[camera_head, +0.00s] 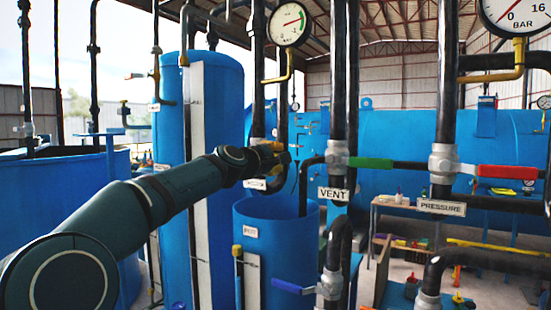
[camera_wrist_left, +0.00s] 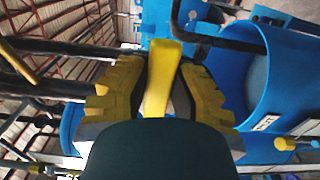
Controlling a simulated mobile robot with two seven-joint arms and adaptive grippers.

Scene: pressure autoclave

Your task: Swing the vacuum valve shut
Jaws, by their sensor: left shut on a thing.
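My left gripper (camera_head: 274,157) reaches in from the left to a black vertical pipe at mid-height in the head view. In the left wrist view its two yellow-padded fingers (camera_wrist_left: 160,82) are shut on a yellow valve handle (camera_wrist_left: 164,60), one finger on each side. In the head view the gripper hides most of this handle and the valve body. A small white label (camera_head: 255,184) sits just below the gripper, its text too small to read. I take the yellow handle as the vacuum valve's. My right gripper is in neither view.
To the right stand the VENT valve's green handle (camera_head: 370,163) and the PRESSURE valve's red handle (camera_head: 507,172). A blue handle (camera_head: 292,287) is lower down. An open blue tank (camera_head: 277,245) stands below the gripper. A gauge (camera_head: 289,24) hangs above, with black pipes close around.

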